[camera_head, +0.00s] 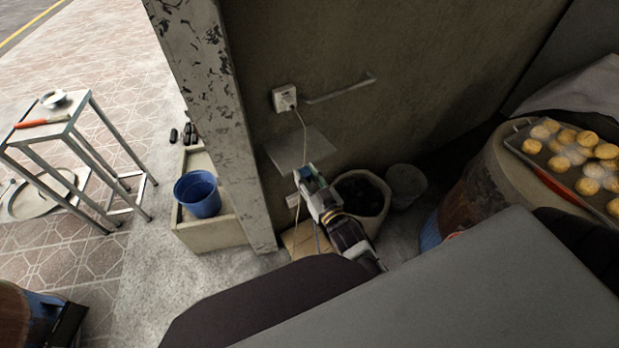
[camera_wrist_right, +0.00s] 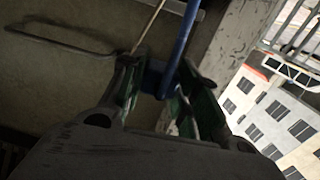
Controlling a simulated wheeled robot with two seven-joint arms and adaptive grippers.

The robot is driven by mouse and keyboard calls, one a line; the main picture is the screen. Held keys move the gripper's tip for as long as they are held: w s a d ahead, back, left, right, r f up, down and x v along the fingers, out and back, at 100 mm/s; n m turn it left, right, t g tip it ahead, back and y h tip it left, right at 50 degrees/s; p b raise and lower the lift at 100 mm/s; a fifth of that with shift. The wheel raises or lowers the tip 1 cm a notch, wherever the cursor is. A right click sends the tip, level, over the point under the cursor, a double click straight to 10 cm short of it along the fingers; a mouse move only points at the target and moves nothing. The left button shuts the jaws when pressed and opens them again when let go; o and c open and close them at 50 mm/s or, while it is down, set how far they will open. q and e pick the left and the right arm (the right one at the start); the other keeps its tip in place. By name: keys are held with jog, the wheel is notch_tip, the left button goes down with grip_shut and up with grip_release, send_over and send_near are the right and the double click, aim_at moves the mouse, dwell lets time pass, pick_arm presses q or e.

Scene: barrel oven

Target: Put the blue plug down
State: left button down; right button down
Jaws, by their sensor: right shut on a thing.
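My right gripper (camera_head: 306,176) is in front of the wall, by a small grey shelf (camera_head: 290,150). In the right wrist view, its two green-lined fingers (camera_wrist_right: 158,85) are closed around the blue plug (camera_wrist_right: 153,76). A blue cable (camera_wrist_right: 184,38) runs up from beside the fingers. My left gripper cannot be made out.
A wall socket (camera_head: 285,97) holds a white plug with a cord running down. A metal bar (camera_head: 340,88) is beside it. Below are a pot of dark pieces (camera_head: 362,190) and a blue bucket (camera_head: 197,192). A tray of buns (camera_head: 560,180) stands right.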

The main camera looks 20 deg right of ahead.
jog(key=a+r+n+g+y, duration=0.2)
jog(key=a+r+y, duration=0.3)
jog(key=r, duration=0.4)
jog(key=a+r+n+g+y, duration=0.2)
jog(key=a+r+n+y, duration=0.3)
jog(key=a+r, duration=0.3)
jog(key=shift+s+a+r, duration=0.2)
jog(key=shift+s+r, duration=0.25)
jog(key=shift+r, duration=0.75)
jog(key=shift+w+a+f+y, duration=0.1)
jog(key=shift+a+y, duration=0.05)
jog(key=shift+y, duration=0.15)
dwell(0.5)
jog(key=shift+w+a+f+n+g+y, duration=0.65)
jog(key=shift+a+f+n+g+y, duration=0.1)
jog(key=shift+f+g, duration=0.1)
jog(key=shift+w+a+f+n+g+y, duration=0.65)
jog(key=shift+f+n+g, duration=0.1)
jog(key=shift+g, duration=0.1)
jog(key=shift+w+a+f+n+g, duration=0.15)
jog(key=shift+w+f+n+g, duration=0.15)
jog(key=shift+f+g, duration=0.1)
